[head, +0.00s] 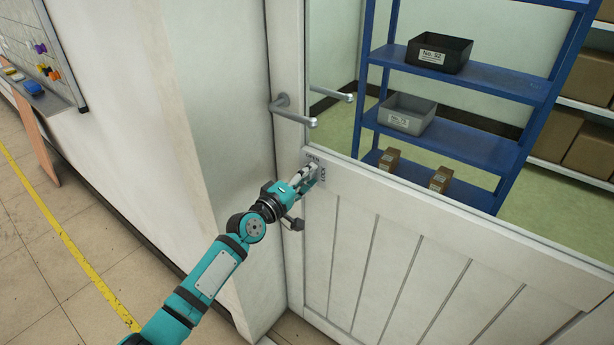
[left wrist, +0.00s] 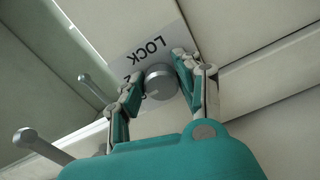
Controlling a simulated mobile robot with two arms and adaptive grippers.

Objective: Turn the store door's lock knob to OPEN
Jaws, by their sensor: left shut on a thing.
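The store door (head: 372,215) is white, with a glass upper part and a panelled lower part. The grey round lock knob (left wrist: 161,80) sits on this plate. My left gripper (head: 309,176) reaches the plate from the left. In the left wrist view its fingers (left wrist: 158,84) are on either side of the knob, shut on it. The knob's pointer position cannot be made out. My right gripper is not in view.
A grey lever handle (head: 293,112) is above the plate, and it also shows in the left wrist view (left wrist: 42,146). Behind the glass stands a blue shelf (head: 470,82) with bins and boxes. A white wall (head: 130,90) is on the left.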

